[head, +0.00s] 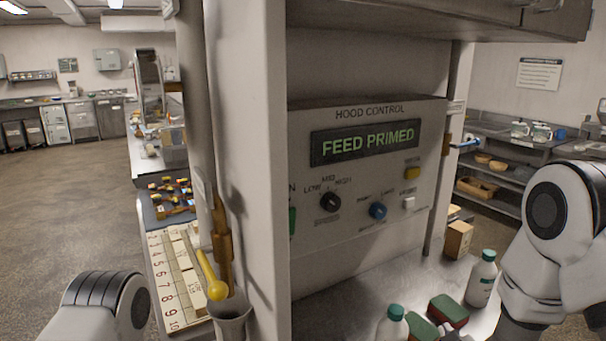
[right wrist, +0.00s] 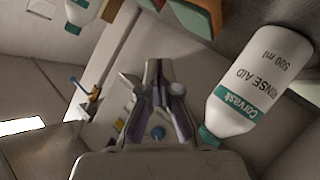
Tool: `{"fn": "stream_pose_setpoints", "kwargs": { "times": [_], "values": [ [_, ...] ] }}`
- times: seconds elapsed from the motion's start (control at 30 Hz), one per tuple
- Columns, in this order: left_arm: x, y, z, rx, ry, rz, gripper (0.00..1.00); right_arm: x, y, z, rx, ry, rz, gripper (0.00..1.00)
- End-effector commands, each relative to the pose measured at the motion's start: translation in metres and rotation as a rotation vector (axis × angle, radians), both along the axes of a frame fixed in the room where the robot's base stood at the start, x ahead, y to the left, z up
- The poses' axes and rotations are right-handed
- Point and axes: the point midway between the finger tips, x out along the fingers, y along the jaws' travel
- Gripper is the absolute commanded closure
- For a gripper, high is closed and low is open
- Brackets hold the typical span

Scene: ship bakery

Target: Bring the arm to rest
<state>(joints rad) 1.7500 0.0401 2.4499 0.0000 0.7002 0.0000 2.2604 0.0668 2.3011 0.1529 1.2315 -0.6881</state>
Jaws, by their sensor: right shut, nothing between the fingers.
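My right arm (head: 555,235) comes in at the right edge of the head view, its links bent over the steel counter. My right gripper shows in the right wrist view (right wrist: 156,72). Its fingers are together and hold nothing. A white rinse aid bottle (right wrist: 255,85) with a green cap is beside the gripper in that view; I cannot tell how close it is. Only a rounded grey-white part of my left arm (head: 95,305) shows at the lower left of the head view. My left gripper is out of view.
A hood control panel (head: 365,175) reads "FEED PRIMED". Below it, white bottles (head: 482,278) with green caps, green-and-red blocks (head: 448,311) and a cardboard box (head: 458,239) stand on the counter (head: 345,305). A grey holder (head: 230,318) with a yellow-ended tool (head: 210,277) hangs left of the pillar.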

Motion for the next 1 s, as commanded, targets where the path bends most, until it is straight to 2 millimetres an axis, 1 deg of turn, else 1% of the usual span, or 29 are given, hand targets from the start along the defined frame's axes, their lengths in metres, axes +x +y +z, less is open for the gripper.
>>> {"fn": "stream_pose_setpoints", "kwargs": {
  "times": [0.03,0.07,0.1,0.17,0.2,0.27,0.3,0.37,0.4,0.43,0.5,0.53,0.6,0.63,0.7,1.0],
  "values": [
    [0.0,0.0,0.0,0.0,0.0,0.0,0.08,-0.012,0.003,-0.024,0.037,0.063,-0.004,1.0],
    [0.0,0.0,0.0,0.0,0.0,0.0,0.08,-0.02,0.005,-0.038,0.063,0.104,-0.009,1.0],
    [0.0,0.0,0.0,0.0,0.0,0.0,0.08,-0.032,0.008,-0.058,0.1,0.16,-0.016,1.0],
    [0.0,0.0,0.0,0.0,0.0,0.0,0.08,-0.055,0.012,-0.091,0.162,0.261,-0.036,1.0],
    [0.0,0.0,0.0,0.0,0.0,0.0,0.08,-0.074,0.016,-0.114,0.207,0.338,-0.056,1.0],
    [0.0,0.0,0.0,0.0,0.0,0.0,0.08,-0.109,0.021,-0.149,0.275,0.465,-0.094,1.0],
    [0.0,0.0,0.0,0.0,0.0,0.0,0.08,-0.135,0.025,-0.171,0.319,0.553,-0.129,1.0],
    [0.0,0.0,0.0,0.0,0.0,0.0,0.08,-0.178,0.031,-0.2,0.381,0.688,-0.188,1.0],
    [0.0,0.0,0.0,0.0,0.0,0.0,0.08,-0.207,0.034,-0.216,0.415,0.776,-0.233,1.0],
    [0.0,0.0,0.0,0.0,0.0,0.0,0.08,-0.228,0.036,-0.226,0.438,0.837,-0.267,1.0],
    [0.0,0.0,0.0,0.0,0.0,0.0,0.08,-0.27,0.04,-0.241,0.478,0.955,-0.34,1.0],
    [0.0,0.0,0.0,0.0,0.0,0.0,0.08,-0.284,0.041,-0.246,0.489,0.994,-0.366,1.0],
    [0.0,0.0,0.0,0.0,0.0,0.0,0.08,-0.307,0.043,-0.251,0.506,1.056,-0.412,1.0],
    [0.0,0.0,0.0,0.0,0.0,0.0,0.08,-0.313,0.044,-0.252,0.51,1.072,-0.423,1.0],
    [0.0,0.0,0.0,0.0,0.0,0.0,0.08,-0.319,0.044,-0.253,0.515,1.087,-0.437,1.0],
    [0.0,0.0,0.0,0.0,0.0,0.0,0.08,-0.319,0.044,-0.253,0.515,1.087,-0.437,1.0]
  ]
}}
